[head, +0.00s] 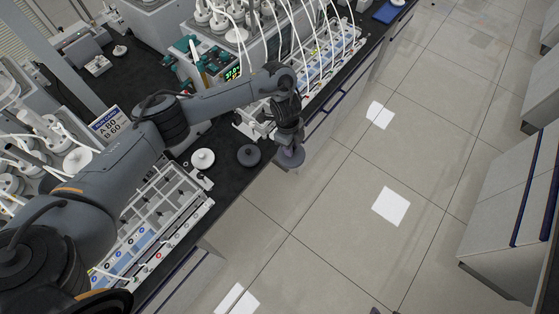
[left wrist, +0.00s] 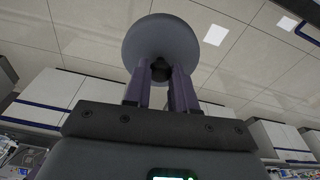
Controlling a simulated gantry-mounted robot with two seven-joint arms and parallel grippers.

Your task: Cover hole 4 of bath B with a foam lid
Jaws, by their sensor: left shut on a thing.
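My left gripper (head: 288,140) is shut on a grey round foam lid (head: 290,158), beyond the bench's front edge and over the floor. In the left wrist view the lid (left wrist: 161,38) is seen beyond the fingers (left wrist: 161,78), which close on a small part at its middle. A bath (head: 232,50) with a lit green display and white-topped reactors stands at the top. Another bath with white reactors (head: 78,160) is at the left, partly behind my arm. I cannot read which is bath B, and hole 4 cannot be made out. My right gripper is out of view.
A dark round lid (head: 249,155) and a white knobbed disc (head: 203,158) lie on the black bench. A tube rack (head: 160,215) stands at the front left. A run card (head: 107,123) stands behind my arm. Open floor (head: 340,220) lies right of the bench.

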